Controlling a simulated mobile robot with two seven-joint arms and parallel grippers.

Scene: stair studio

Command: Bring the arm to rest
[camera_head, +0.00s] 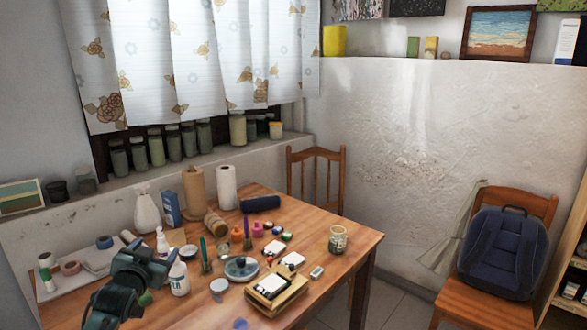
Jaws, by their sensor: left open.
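My left arm comes in at the lower left. Its dark teal gripper (143,254) is raised over the near left part of the wooden table (325,236). The gripper is open, and I see nothing held between its fingers. A white bottle (179,279) stands just right of it in the picture; I cannot tell how far apart they are. My right gripper is not in view.
A chair holds a dark blue backpack (502,250) at right. Bare floor shows between table and chair.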

